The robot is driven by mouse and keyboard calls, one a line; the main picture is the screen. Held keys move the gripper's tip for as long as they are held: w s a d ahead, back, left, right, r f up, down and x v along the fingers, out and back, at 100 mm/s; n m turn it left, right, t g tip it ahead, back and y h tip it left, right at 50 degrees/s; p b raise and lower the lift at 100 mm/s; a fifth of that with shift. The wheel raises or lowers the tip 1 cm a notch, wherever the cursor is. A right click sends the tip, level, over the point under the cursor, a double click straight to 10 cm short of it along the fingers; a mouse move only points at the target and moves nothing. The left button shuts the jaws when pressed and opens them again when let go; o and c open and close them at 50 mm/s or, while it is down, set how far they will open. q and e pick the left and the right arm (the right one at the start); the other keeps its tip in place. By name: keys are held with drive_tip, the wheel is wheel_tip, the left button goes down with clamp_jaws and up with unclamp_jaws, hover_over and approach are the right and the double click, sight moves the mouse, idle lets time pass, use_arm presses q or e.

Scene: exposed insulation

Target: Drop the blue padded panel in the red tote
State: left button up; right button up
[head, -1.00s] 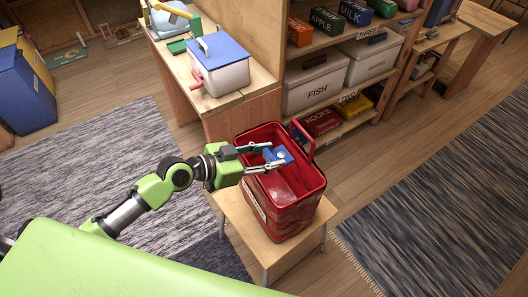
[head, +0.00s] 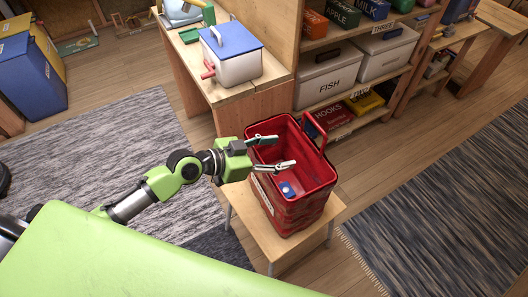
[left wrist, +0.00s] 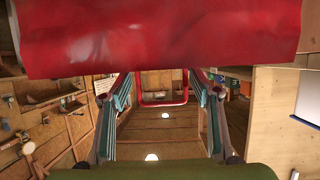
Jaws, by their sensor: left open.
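The red tote (head: 293,216) stands upright on a small wooden stool (head: 249,222). The blue padded panel (head: 287,189) lies low inside the tote, with a pale round spot on it; the tote's near wall partly hides it. My left gripper (head: 285,152) is open and empty over the tote's opening, above the panel and apart from it. In the left wrist view the fingers of my left gripper (left wrist: 162,90) are spread with nothing between them, and the red tote (left wrist: 160,40) fills the top. My right gripper is not in view.
A wooden bench with a white, blue-lidded box (head: 232,60) stands behind the tote. The floor between the stool and the right rug (head: 440,190) is clear.

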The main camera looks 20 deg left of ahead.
use_arm(q)
drive_tip(key=v, duration=1.1)
drive_tip(key=shift+s+a+r, duration=0.15)
drive_tip(key=shift+r, duration=0.05)
